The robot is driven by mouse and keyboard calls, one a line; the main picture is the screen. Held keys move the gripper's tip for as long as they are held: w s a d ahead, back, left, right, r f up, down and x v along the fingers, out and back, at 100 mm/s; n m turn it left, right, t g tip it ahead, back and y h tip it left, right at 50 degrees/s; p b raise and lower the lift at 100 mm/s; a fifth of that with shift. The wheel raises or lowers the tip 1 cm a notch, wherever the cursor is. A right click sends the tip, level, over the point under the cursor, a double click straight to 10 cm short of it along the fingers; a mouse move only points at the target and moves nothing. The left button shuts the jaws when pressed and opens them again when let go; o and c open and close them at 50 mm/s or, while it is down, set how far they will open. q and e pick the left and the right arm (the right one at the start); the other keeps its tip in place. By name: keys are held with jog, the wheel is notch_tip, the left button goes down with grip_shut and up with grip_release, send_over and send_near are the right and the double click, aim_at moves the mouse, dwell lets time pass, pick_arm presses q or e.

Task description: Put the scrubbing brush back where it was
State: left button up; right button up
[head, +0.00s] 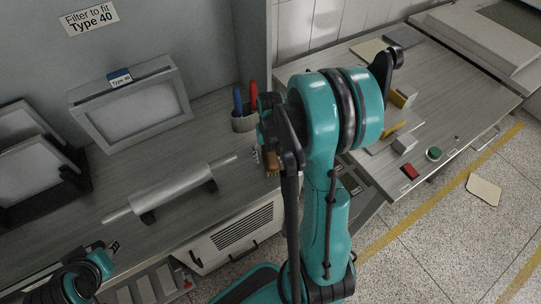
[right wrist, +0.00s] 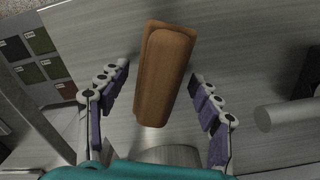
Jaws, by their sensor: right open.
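The scrubbing brush shows in the right wrist view as a brown wooden block (right wrist: 165,75) over the grey worktop; its bristles are hidden. My right gripper (right wrist: 160,92) is open, with one finger on each side of the brush and a visible gap at both sides. In the head view, my right gripper (head: 268,148) is mostly hidden by its own arm, and a small brown part of the brush (head: 272,161) shows beside it. My left gripper (head: 112,247) is at the lower left, small and dark, and its opening is unclear.
A grey roller (head: 175,189) lies on the worktop, left of my right gripper. A cup (head: 243,123) with blue and red handles stands close behind it. A framed filter (head: 130,103) leans at the back. A second table (head: 455,105) at right holds small blocks.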

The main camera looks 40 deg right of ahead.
aim_at(270, 154)
notch_tip(270, 154, up, 11)
jog(key=p, duration=0.3)
jog(key=shift+p, duration=0.3)
jog(key=s+a+r+n+t, duration=0.3)
jog(key=a+r, duration=0.1)
jog(key=a, duration=0.4)
jog(key=s+a+r+n+t, duration=0.2)
jog(key=s+a+r+t, duration=0.1)
jog(key=a, duration=0.6)
notch_tip(270, 154, up, 2)
jog(key=shift+n+t, duration=0.4)
jog(key=shift+t, duration=0.2)
jog(key=shift+f, duration=0.15)
